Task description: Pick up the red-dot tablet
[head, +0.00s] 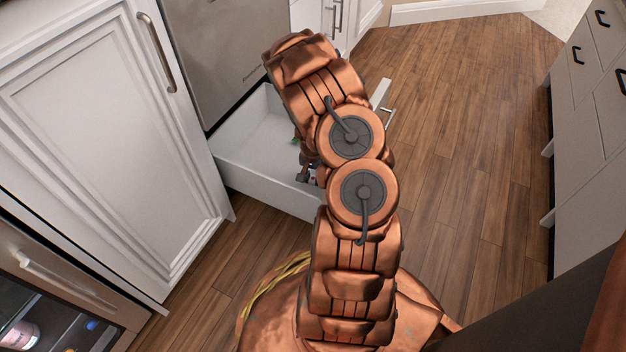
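I cannot make out the red-dot tablet in the head view. An open white drawer (253,146) sits low below a steel appliance. My copper arm reaches over the drawer's right part and covers much of it. A small green bit (296,141) and some small dark and light shapes (303,176) show beside the arm inside the drawer; they are too small to name. My gripper is hidden behind my arm, so its fingers cannot be told apart.
A white cabinet (110,130) stands left of the drawer, with a glass-front cooler (50,300) at the lower left. The drawer juts out over the wooden floor (455,130). Grey drawers (590,130) line the right side. The floor between is clear.

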